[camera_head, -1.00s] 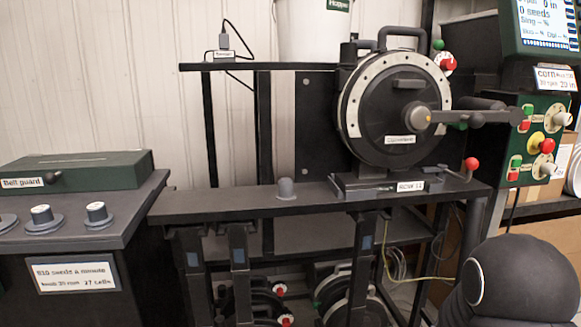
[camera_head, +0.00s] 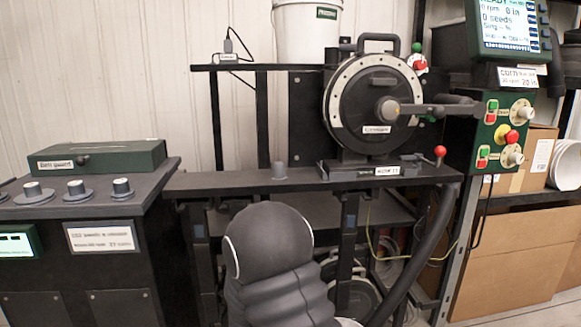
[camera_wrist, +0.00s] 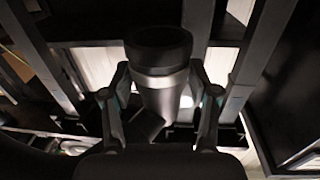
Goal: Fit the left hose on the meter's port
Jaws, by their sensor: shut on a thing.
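The seed meter (camera_head: 372,110), a round black housing with a pale dotted ring, stands upright on the bench in the head view. A dark arm-like bar runs from its hub to the right. I cannot tell its port for certain. In the wrist view my gripper (camera_wrist: 159,82) is shut on a grey tapered hose end (camera_wrist: 158,98) with a wide black collar (camera_wrist: 158,45). The fingers press it from both sides, and its collar faces away from my palm. The gripper and the held hose end are not visible in the head view.
A short grey stub (camera_head: 278,172) stands on the bench left of the meter. A thick dark hose (camera_head: 425,255) hangs below the bench's right end. A green box (camera_head: 97,157) sits on the left cabinet. A control panel (camera_head: 505,130) is at right. My arm blocks the lower middle.

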